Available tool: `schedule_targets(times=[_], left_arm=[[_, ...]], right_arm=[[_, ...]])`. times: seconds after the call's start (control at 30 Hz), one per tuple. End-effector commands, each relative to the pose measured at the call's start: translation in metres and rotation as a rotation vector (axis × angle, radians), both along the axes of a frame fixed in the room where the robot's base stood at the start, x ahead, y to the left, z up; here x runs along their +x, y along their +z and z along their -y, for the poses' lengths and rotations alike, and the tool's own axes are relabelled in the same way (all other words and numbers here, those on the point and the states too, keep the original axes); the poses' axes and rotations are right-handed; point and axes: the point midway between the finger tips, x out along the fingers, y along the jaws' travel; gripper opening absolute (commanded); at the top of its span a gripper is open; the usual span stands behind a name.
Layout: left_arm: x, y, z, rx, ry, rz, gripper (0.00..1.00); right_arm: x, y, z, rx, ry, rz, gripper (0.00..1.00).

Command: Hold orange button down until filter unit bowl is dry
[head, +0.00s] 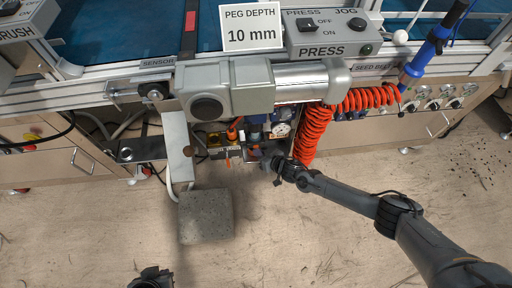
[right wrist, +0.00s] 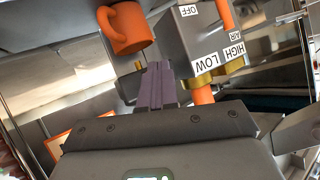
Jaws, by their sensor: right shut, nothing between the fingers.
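My right gripper (head: 268,163) reaches in from the right to the cluster of air fittings under the press. In the right wrist view its shut, empty fingers (right wrist: 157,88) point up beside a grey box (right wrist: 190,45) labelled OFF, LOW, HIGH and AIR. An orange mug-shaped part (right wrist: 125,27) hangs just beyond and left of the fingertips, apparently apart from them. I cannot pick out the orange button or the filter bowl with certainty, nor tell whether the bowl holds water. My left gripper (head: 152,278) is a dark shape at the bottom edge; its jaws are unclear.
A round gauge (head: 280,129) sits among the fittings. A coiled orange hose (head: 314,130) hangs close to the right of my right gripper. A grey block (head: 205,216) stands below left. The press body (head: 235,90) overhangs the fittings. The lower floor is mostly clear.

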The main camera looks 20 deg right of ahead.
Motion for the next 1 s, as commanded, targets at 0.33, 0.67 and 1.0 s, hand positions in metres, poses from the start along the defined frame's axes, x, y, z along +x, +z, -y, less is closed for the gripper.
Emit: schedule_targets(times=[0.33,0.67,1.0], left_arm=[[0.0,0.011,-0.003,0.011,-0.008,0.0,0.0],[0.0,0.012,-0.003,0.011,-0.007,0.001,0.0],[0.0,0.034,0.0,-0.001,0.001,0.0,0.0]], right_arm=[[-0.012,0.001,-0.003,0.001,0.0,0.0,0.0],[-0.013,0.001,-0.004,0.001,0.0,0.0,0.0],[-0.041,0.004,-0.01,0.002,0.0,-0.003,0.0]])
